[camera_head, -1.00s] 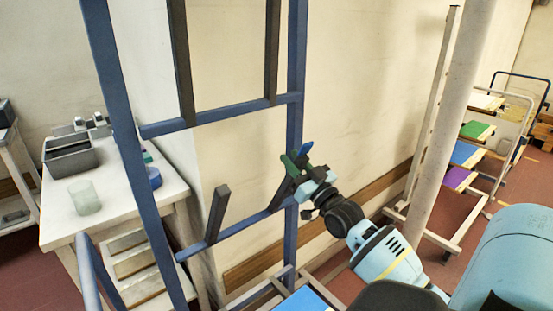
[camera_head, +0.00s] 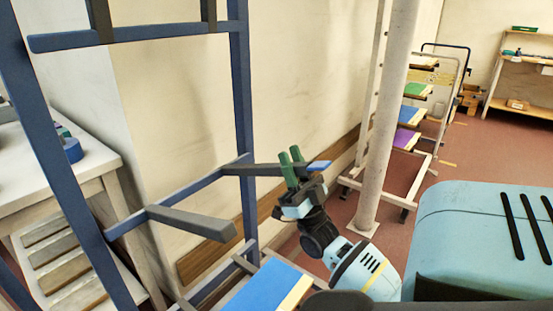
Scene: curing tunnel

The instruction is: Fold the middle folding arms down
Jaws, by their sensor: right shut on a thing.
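A blue rack frame (camera_head: 243,110) stands at the left. Its middle crossbar (camera_head: 178,192) bears two dark grey folding arms that stick out toward the front, both about level. The left middle arm (camera_head: 195,222) is free of any gripper. The right middle arm (camera_head: 252,170) reaches to my right gripper (camera_head: 291,160), and a blue tip (camera_head: 319,166) shows beyond the fingers. My right gripper, with green fingers, is shut on this arm near its outer end; the fingers hide part of it. My left gripper is not in view.
Upper folding arms (camera_head: 100,18) stand upright on the upper crossbar. A blue board (camera_head: 262,288) lies low in front of the rack. A pale post (camera_head: 388,110) stands right of my gripper, before a rack of coloured boards (camera_head: 404,139). A white table (camera_head: 85,165) is at left.

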